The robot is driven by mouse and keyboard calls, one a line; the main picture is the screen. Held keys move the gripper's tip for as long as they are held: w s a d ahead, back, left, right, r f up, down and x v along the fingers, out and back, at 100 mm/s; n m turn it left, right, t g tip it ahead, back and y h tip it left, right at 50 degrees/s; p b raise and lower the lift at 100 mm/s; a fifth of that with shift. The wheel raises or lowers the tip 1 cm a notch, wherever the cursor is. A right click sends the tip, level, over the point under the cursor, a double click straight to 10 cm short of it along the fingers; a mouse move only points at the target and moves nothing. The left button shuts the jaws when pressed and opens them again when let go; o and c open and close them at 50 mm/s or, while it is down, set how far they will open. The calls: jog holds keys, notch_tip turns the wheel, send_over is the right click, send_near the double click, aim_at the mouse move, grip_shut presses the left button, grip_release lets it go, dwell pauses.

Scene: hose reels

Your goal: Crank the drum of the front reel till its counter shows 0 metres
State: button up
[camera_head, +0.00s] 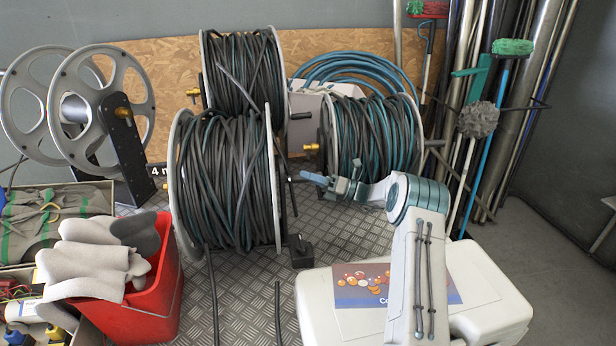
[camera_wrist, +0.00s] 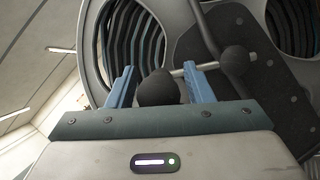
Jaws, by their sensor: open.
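The front reel (camera_head: 228,185) stands at the centre left in the head view, its drum wound with black and dark green hose between pale flanges. A dark plate reading "4 m" (camera_head: 161,170) shows at its left, partly hidden by the flange; I cannot tell if more text is covered. My gripper (camera_head: 316,180) is right of this reel, pointing left at its crank side. In the wrist view my gripper (camera_wrist: 160,85) is open, with a dark rounded knob (camera_wrist: 158,90) between its blue fingers. A thin rod runs from the knob side to a dark ball (camera_wrist: 235,60) on a dark bar.
Another hose reel (camera_head: 243,70) stands behind, one (camera_head: 375,135) at the right, and an empty grey reel (camera_head: 75,105) at the left. A red bucket (camera_head: 150,295) with gloves and a white case (camera_head: 480,300) stand in front. Tread-plate floor shows between them.

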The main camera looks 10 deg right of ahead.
grip_shut()
jog(key=shift+w+r+m+t+h+p, duration=0.2)
jog(key=shift+r+m+p, duration=0.3)
jog(key=shift+p, duration=0.2)
jog(key=shift+w+r+m+t+h+p, duration=0.15)
jog(key=shift+r+m+p, duration=0.2)
jog(key=shift+m+p, duration=0.25)
jog(key=w+m+p, duration=0.1)
jog(key=w+r+m+h+p, duration=0.1)
jog(key=m, duration=0.1)
jog(key=w+r+m+p, duration=0.1)
jog(key=w+m+p, duration=0.1)
jog(key=shift+d+r+t+h, duration=0.15)
jog(key=shift+r+t+h, duration=0.1)
jog(key=shift+h, duration=0.1)
